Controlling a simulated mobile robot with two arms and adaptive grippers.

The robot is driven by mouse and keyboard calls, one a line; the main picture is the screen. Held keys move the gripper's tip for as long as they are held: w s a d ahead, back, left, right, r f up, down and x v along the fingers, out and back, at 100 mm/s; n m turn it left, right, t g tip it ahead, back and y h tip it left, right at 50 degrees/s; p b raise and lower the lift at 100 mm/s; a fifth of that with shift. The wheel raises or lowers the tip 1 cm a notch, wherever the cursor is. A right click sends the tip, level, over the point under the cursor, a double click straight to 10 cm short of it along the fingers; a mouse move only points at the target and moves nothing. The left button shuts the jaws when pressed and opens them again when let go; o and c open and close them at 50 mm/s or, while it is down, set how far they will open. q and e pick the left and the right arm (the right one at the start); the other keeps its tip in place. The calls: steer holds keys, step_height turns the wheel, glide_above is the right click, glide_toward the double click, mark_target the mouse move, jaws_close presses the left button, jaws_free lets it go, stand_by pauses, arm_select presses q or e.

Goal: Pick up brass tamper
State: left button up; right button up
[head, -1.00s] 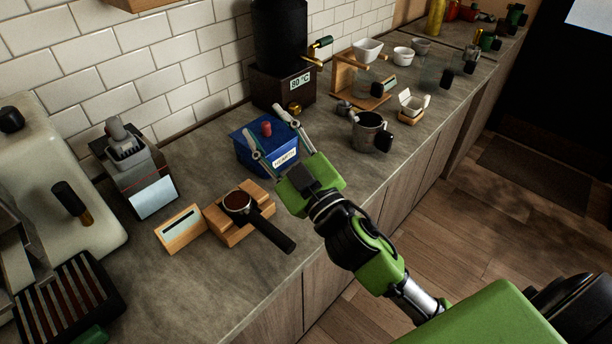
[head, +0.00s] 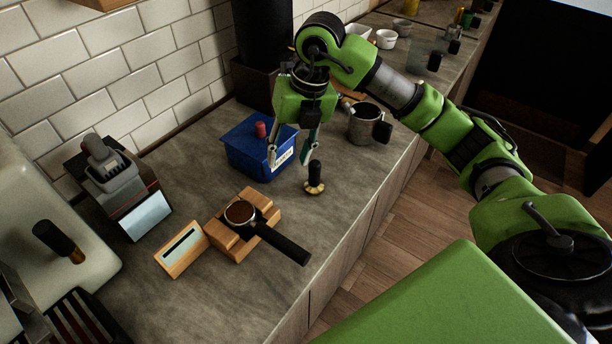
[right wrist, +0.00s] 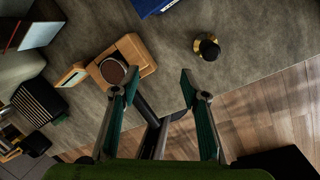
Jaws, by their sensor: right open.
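The brass tamper (head: 315,180) stands upright on the grey counter, with a black handle and a round brass base. It is to the right of the blue box and above the portafilter handle in the head view. In the right wrist view the tamper (right wrist: 207,48) shows from above, beyond the fingertips and to their right. My right gripper (head: 290,158) points down, open and empty, just to the left of the tamper, in front of the blue box. Its open fingers also show in the right wrist view (right wrist: 159,78). My left gripper is not in view.
A blue box (head: 245,150) with a red knob stands behind the gripper. A portafilter (head: 280,241) with coffee rests on a wooden stand (head: 232,245). A steel pitcher (head: 363,126) stands farther right. The counter around the tamper is clear.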

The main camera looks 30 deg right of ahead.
mark_target(315, 164)
steer(key=d+h, duration=0.1)
steer(key=d, duration=0.1)
steer(key=d+m, duration=0.1)
steer(key=d, duration=0.1)
steer(key=d+r+h, duration=0.1)
steer(key=d, duration=0.1)
steer(key=shift+d+r+m+h, duration=0.1)
steer(key=shift+d+m+h, duration=0.2)
steer(key=f, duration=0.2)
steer(key=f+p, duration=0.1)
steer(key=f, duration=0.1)
steer(key=f+p, duration=0.1)
steer(key=f, duration=0.2)
steer(key=shift+w+d, duration=0.2)
steer(key=shift+w, duration=0.2)
steer(key=shift+f, duration=0.35)
steer(key=shift+f+p, duration=0.5)
steer(key=f, duration=0.1)
steer(key=f+p, duration=0.1)
steer(key=f, duration=0.1)
steer(key=shift+w+d+f+p, duration=0.15)
steer(key=shift+w+f+p, duration=0.05)
steer(key=shift+f+p, duration=0.1)
steer(key=shift+w+f, duration=0.1)
steer(key=shift+f, duration=0.3)
steer(key=shift+r, duration=0.1)
jaws_close()
